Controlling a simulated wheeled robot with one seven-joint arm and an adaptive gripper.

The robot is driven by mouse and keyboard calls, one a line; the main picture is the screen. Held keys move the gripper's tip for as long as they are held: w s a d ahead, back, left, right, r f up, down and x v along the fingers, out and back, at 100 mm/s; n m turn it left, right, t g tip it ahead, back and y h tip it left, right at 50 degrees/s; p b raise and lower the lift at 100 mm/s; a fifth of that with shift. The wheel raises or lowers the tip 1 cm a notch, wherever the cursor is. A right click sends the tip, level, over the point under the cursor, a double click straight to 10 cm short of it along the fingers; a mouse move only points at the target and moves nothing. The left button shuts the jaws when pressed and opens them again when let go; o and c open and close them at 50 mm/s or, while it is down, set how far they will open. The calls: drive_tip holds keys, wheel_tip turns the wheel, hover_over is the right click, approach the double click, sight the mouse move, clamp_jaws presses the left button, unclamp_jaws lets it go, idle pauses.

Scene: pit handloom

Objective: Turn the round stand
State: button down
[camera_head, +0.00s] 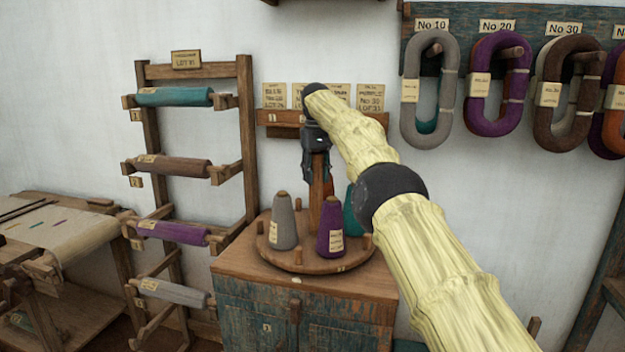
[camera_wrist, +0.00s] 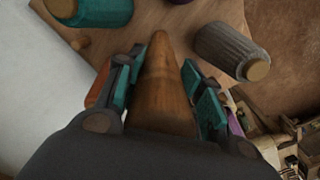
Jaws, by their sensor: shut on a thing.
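The round stand (camera_head: 298,262) is a wooden disc on top of a worn blue-and-brown cabinet. A wooden post (camera_head: 317,193) rises from its middle. A grey cone (camera_head: 283,222), a purple cone (camera_head: 330,229) and a teal cone (camera_head: 351,212) stand on the disc, the teal one partly hidden by my arm. My gripper (camera_head: 318,168) points down from above, with its fingers on both sides of the post top. In the wrist view, the tapered wooden post (camera_wrist: 163,85) lies between the pads, with the teal cone (camera_wrist: 102,10) and grey cone (camera_wrist: 230,50) beyond.
The cabinet (camera_head: 300,310) carries the stand. A rack with several rolls (camera_head: 175,97) stands to the left, and a loom (camera_head: 60,230) is farther left. Looped yarn hanks (camera_head: 430,90) hang on the wall at upper right. Small label cards (camera_head: 275,95) are behind my gripper.

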drive_tip(key=shift+d+f, duration=0.1)
drive_tip(key=shift+d, duration=0.1)
drive_tip(key=c, duration=0.9)
unclamp_jaws()
drive_tip(key=shift+d, duration=0.1)
drive_tip(key=shift+a, duration=0.25)
drive_tip(key=p, duration=0.2)
drive_tip(key=shift+w+d+r+p, duration=0.1)
drive_tip(key=shift+d+r+p, duration=0.1)
drive_tip(key=shift+p, duration=0.15)
